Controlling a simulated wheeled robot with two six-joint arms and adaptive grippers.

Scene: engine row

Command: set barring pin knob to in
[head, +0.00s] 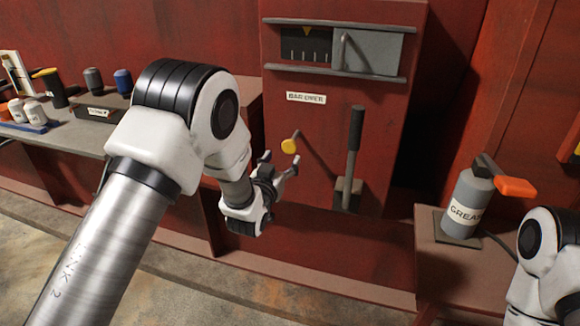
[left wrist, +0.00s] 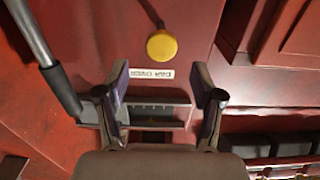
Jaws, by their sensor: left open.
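The barring pin knob is a round yellow knob (head: 289,146) on a thin dark rod that sticks out of the red cabinet, below the "BAR OVER" label. My left gripper (head: 280,162) is open and empty, just below and beside the knob in the head view. In the left wrist view the yellow knob (left wrist: 162,46) lies above the gap between the two spread fingers (left wrist: 162,76), apart from both. Only a white and black link of my right arm shows at the lower right; its gripper is out of view.
A black-handled lever (head: 354,145) stands right of the knob. A slotted panel with a grey sliding cover (head: 367,52) is above. A grease can (head: 466,204) with an orange handle stands at the right. A bench (head: 75,137) at the left holds bottles and jars.

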